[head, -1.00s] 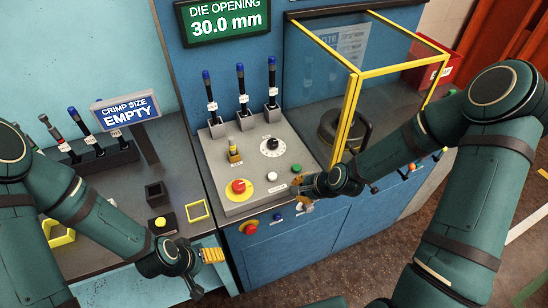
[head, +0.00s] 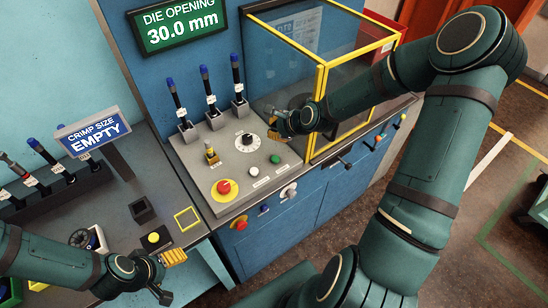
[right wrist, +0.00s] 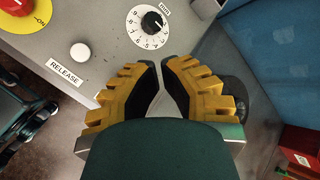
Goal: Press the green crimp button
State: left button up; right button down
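The green button (head: 275,159) is on the sloped grey control panel (head: 200,160), right of the white button (head: 254,171). The white button shows in the right wrist view (right wrist: 80,53) with a RELEASE label. My right gripper (head: 278,124) is over the panel's upper right edge, beyond the green button and apart from it. In the right wrist view, its yellow fingers (right wrist: 160,72) are brought together with only a sliver between them, holding nothing. The green button is not visible there. My left gripper (head: 174,257) is low at the left; its finger spacing is unclear.
A yellow-framed guard (head: 318,85) stands close at the right. A bench with a CRIMP SIZE EMPTY sign (head: 95,135) is at the left.

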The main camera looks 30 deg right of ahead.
aim_at(275, 156)
notch_tip(275, 156, down, 9)
jog(key=b, duration=0.5)
jog(key=shift+r, duration=0.1)
dwell(1.5)
jog(key=shift+f, duration=0.45)
jog(key=shift+f+b, duration=0.35)
jog(key=shift+f, duration=0.1)
dwell(0.5)
jog(key=shift+r, duration=0.15)
jog(key=shift+r+p, duration=0.8)
